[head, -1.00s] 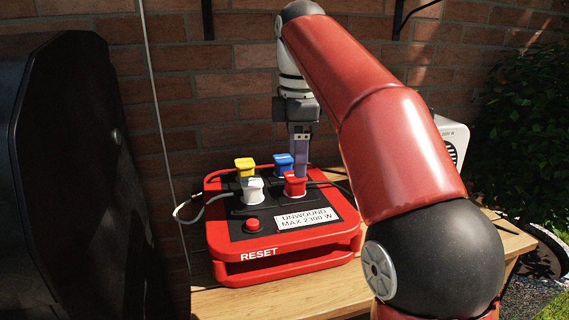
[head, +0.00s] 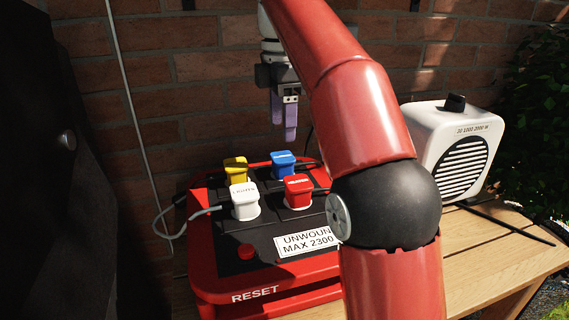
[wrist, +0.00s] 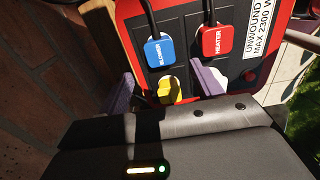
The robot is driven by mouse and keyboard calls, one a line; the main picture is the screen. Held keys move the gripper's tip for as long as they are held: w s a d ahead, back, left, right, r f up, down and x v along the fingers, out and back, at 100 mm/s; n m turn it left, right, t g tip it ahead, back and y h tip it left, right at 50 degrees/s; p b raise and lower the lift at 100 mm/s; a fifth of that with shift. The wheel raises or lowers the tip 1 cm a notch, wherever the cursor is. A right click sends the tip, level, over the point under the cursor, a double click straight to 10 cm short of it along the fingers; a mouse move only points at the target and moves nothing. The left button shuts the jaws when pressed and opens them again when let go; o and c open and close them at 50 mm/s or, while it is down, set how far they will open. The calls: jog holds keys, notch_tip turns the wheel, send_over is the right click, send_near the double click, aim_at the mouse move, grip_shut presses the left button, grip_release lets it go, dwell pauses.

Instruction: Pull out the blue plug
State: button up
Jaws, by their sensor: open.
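The blue plug (head: 283,164) sits upright in the back right socket of the red power box (head: 262,296). In the wrist view the blue plug (wrist: 159,51) reads "BLOWER" and has a dark cable. My gripper (head: 283,138) is above the box, fingers pointing down, just above the blue plug in the head view and apart from it. The jaws are open and empty. In the wrist view the fingers (wrist: 162,74) flank the yellow plug (wrist: 170,90) in the picture, with the blue plug just beyond their tips.
The red plug (head: 298,191), labelled "HEATER" in the wrist view, and the white plug (head: 245,201) stand in the front sockets. A white heater (head: 456,145) stands at right on the wooden table (head: 490,262). A brick wall (head: 215,100) is close behind.

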aim_at(283, 156)
jog(key=shift+f+b, duration=1.25)
jog(key=shift+f, duration=3.2)
jog(key=shift+p, duration=0.65)
jog(key=shift+c, duration=0.3)
jog(key=c, duration=1.2)
jog(key=shift+r+p, duration=0.65)
jog(key=shift+r, duration=0.45)
jog(key=shift+c, duration=0.2)
jog(key=shift+r, duration=1.9)
